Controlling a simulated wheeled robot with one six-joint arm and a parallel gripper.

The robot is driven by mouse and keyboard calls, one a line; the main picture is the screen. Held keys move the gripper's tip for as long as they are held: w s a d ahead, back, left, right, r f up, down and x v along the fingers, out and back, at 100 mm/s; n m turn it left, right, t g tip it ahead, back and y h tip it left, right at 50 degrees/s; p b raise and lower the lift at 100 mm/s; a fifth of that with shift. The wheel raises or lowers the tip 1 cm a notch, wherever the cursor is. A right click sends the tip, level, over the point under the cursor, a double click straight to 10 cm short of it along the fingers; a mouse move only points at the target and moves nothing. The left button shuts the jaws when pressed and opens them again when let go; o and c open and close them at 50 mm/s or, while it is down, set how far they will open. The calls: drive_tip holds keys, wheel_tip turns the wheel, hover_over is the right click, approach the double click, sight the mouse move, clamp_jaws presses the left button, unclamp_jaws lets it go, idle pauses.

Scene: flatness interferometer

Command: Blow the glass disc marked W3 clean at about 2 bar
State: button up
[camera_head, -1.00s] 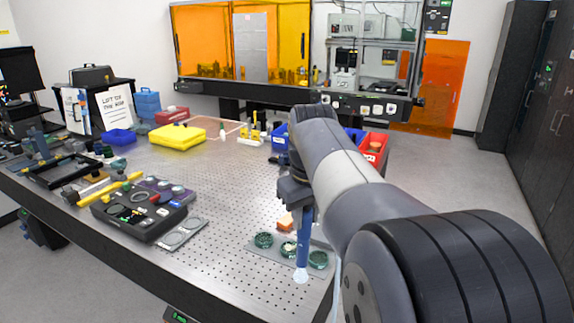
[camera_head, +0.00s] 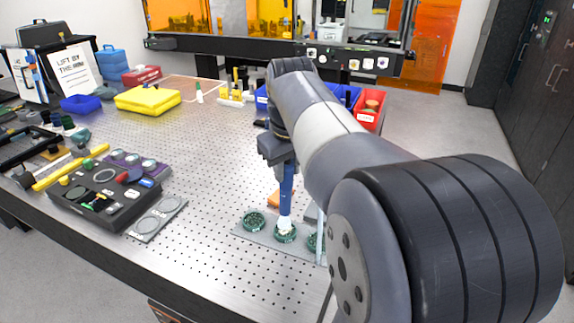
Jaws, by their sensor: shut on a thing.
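My gripper (camera_head: 282,160) is shut on a blue wand-like tool with a white tip (camera_head: 286,198). The tool hangs nearly upright, tip down. Its tip appears at or just above the middle of several green-rimmed round holders in a row. The left holder (camera_head: 254,221) is in clear view. The middle holder (camera_head: 286,236) is partly behind the tip. The right holder (camera_head: 313,243) is mostly hidden by a thin pale upright line and my arm. They stand on a grey plate (camera_head: 268,241). I cannot read which disc is W3, nor any pressure value.
An orange block (camera_head: 274,198) lies just behind the plate. A black tool case (camera_head: 105,203) and a grey plate with two rings (camera_head: 158,218) are to the left. A yellow case (camera_head: 148,101) and red bin (camera_head: 370,110) stand farther back. The perforated table (camera_head: 205,165) is clear mid-left.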

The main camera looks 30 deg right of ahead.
drive_tip(key=shift+b+x, duration=0.4)
drive_tip(key=shift+x, duration=0.4)
drive_tip(key=shift+s, duration=0.2)
drive_tip(key=shift+r, duration=0.1)
